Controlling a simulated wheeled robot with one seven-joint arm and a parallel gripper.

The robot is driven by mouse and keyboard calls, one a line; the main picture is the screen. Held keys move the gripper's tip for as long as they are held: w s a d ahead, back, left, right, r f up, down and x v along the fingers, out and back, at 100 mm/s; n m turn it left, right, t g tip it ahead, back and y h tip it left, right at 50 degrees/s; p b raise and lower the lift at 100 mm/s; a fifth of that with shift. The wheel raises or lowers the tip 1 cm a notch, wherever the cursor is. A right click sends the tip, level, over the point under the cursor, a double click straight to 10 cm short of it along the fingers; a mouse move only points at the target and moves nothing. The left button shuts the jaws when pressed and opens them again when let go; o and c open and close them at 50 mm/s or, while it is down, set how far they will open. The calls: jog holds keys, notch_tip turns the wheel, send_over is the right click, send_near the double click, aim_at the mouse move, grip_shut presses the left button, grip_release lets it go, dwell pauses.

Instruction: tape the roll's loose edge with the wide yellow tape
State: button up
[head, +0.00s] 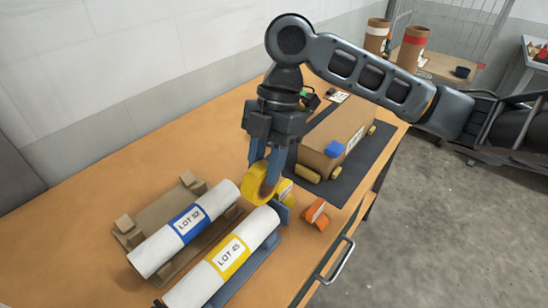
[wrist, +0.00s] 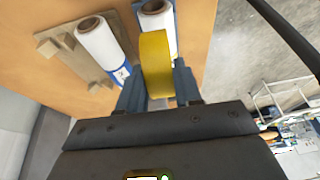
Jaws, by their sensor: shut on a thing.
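My gripper (head: 267,185) is shut on the wide yellow tape (head: 256,191), a ring standing on edge between the fingers. It is at the upper right end of a white roll with a yellow LOT 45 label (head: 230,257). In the wrist view the tape (wrist: 156,62) covers part of that roll (wrist: 157,18); I cannot tell whether they touch. The roll lies in a blue cradle (head: 257,265). Beside it, a white roll with a blue LOT 52 label (head: 187,224) lies on a tan wooden cradle (head: 150,215). I cannot make out a loose edge on either roll.
An orange and white item (head: 316,213) lies right of my gripper. The left of the orange-brown table (head: 85,205) is clear.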

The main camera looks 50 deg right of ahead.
aim_at(248, 197)
jog(key=shift+a+f, duration=0.55)
jog(key=shift+a, duration=0.7)
jog(key=shift+a+f, duration=0.6)
jog(key=shift+a, duration=0.6)
jog(key=shift+a+f, duration=0.55)
jog(key=shift+a, duration=0.7)
jog(key=shift+s+f, duration=0.1)
jog(key=shift+f, duration=0.2)
jog(key=shift+d, duration=0.15)
jog(key=shift+d, duration=0.45)
jog(key=shift+d, duration=0.15)
jog(key=shift+d, duration=0.4)
jog(key=shift+d, duration=0.1)
jog(key=shift+d, duration=0.1)
